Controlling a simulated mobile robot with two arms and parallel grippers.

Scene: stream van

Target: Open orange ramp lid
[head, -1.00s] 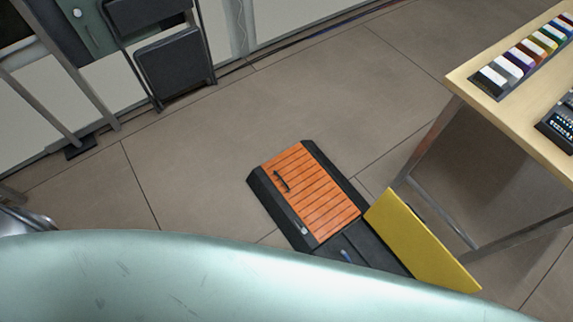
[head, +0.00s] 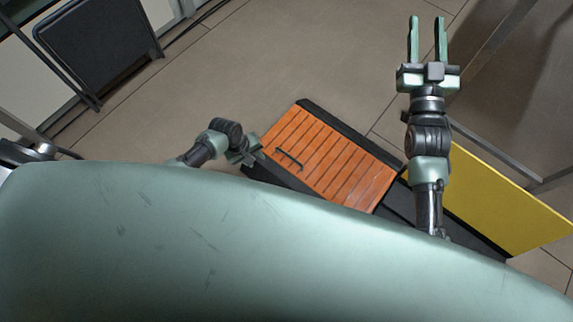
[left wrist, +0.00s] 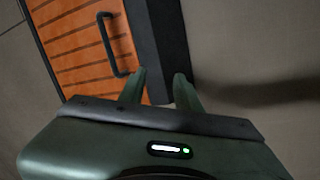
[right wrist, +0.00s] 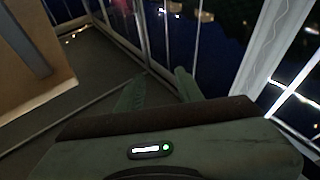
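The orange slatted ramp lid (head: 330,165) lies shut in a black frame on the floor, with a black bar handle (head: 289,160) near its left end. In the left wrist view the orange lid (left wrist: 80,62) and its handle (left wrist: 112,45) show at upper left. My left gripper (head: 255,148) is at the lid's left edge, close to the handle but apart from it. Its fingers (left wrist: 160,88) are spread with nothing between them, over the black border. My right gripper (head: 427,22) is open and empty, beyond the lid to the upper right.
A yellow panel (head: 510,200) stands raised beside the dark section right of the orange lid. A dark folding chair (head: 98,45) stands at upper left. Metal table legs (head: 485,45) rise at upper right. The tiled floor (head: 300,55) beyond the lid is clear.

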